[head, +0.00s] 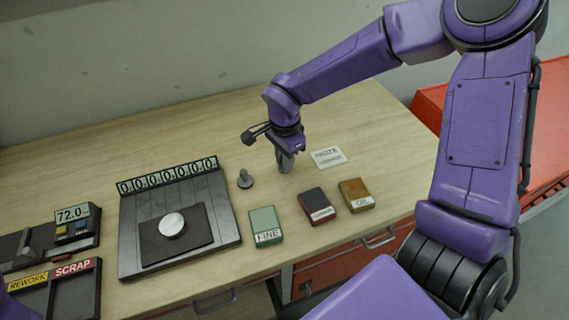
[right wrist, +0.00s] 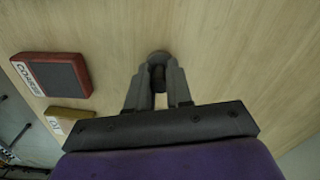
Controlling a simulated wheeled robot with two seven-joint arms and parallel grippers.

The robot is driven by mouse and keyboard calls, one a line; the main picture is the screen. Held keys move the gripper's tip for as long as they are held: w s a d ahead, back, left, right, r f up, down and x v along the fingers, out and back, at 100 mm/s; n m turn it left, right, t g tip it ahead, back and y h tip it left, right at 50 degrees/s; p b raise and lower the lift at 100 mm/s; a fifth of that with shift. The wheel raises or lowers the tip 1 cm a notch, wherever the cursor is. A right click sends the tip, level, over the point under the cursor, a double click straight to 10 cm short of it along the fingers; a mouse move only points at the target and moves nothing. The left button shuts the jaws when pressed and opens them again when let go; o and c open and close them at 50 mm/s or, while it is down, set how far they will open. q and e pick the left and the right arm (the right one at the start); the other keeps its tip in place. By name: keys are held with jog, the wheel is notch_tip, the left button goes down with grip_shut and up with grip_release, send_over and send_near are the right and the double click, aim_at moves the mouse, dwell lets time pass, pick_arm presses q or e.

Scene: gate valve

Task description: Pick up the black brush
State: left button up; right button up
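My right gripper (head: 286,166) points down close to the tabletop, behind the dark red block. In the right wrist view its two grey fingers (right wrist: 158,80) lie close on both sides of a dark upright thing with a wider round grey end on the table, which appears to be the black brush (right wrist: 158,60). No light gap shows between it and the fingers. In the head view the fingers hide most of it. My left gripper is out of view; a bit of purple shows at the lower left corner.
A small grey stemmed piece with a round base (head: 245,179) stands left of the gripper. Blocks marked FINE (head: 265,227), COARSE (right wrist: 55,75) and OIL (head: 357,195) lie in front. A white card (head: 328,158) lies right. A dark plate stand (head: 228,215) is left. The back table is clear.

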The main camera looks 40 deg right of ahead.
grip_shut()
jog(key=shift+r, duration=0.15)
jog(key=r, duration=0.3)
jog(key=shift+s+a+r+b, duration=0.2)
jog(key=shift+a+r+b, duration=0.05)
jog(key=shift+b, duration=0.05)
jog(key=s+a+r+b, duration=0.1)
jog(key=s+a+r, duration=0.7)
jog(key=s+r, duration=0.1)
jog(key=shift+s+a, duration=0.25)
jog(key=shift+s, duration=0.5)
jog(key=shift+c, duration=0.7)
grip_release()
jog(key=shift+r, duration=0.1)
